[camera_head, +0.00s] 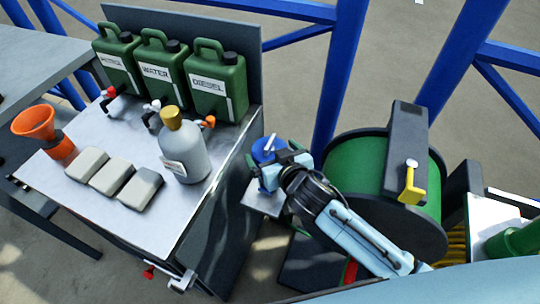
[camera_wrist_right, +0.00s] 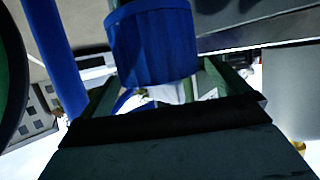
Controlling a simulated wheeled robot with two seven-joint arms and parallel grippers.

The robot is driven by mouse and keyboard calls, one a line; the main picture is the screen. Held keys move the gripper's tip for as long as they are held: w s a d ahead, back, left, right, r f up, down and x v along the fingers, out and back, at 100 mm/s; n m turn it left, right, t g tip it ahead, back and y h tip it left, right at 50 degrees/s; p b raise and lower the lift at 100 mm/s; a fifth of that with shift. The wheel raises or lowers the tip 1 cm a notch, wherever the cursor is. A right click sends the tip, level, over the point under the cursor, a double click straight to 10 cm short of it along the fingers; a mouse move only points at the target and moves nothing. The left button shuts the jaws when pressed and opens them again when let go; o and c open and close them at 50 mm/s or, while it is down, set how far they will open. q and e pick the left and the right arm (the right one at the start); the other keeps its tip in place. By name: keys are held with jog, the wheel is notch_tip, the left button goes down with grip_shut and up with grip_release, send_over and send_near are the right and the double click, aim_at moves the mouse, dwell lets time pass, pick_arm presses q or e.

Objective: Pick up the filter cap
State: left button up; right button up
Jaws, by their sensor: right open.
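A blue round cap (camera_head: 266,149), which looks like the filter cap, sits beside the dark side panel of the workbench. My right gripper (camera_head: 277,168) is right at it and partly hides its lower part. In the right wrist view, a blue ribbed cylinder (camera_wrist_right: 152,45), apparently the same cap, stands large just past the open fingers (camera_wrist_right: 165,88). The fingers lie on either side below it. I cannot tell whether they touch it. My left gripper is not in view.
A metal-topped bench (camera_head: 95,205) at left carries green canisters (camera_head: 217,87), a grey bottle (camera_head: 186,150), an orange funnel (camera_head: 36,123) and grey blocks. A green drum (camera_head: 355,165) with a yellow lever (camera_head: 411,185) stands close right of my right arm. Blue posts rise behind.

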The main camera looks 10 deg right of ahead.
jog(key=shift+x, duration=0.85)
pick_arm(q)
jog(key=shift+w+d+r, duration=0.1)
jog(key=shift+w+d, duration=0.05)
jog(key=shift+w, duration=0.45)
pick_arm(e)
jog(key=c, duration=1)
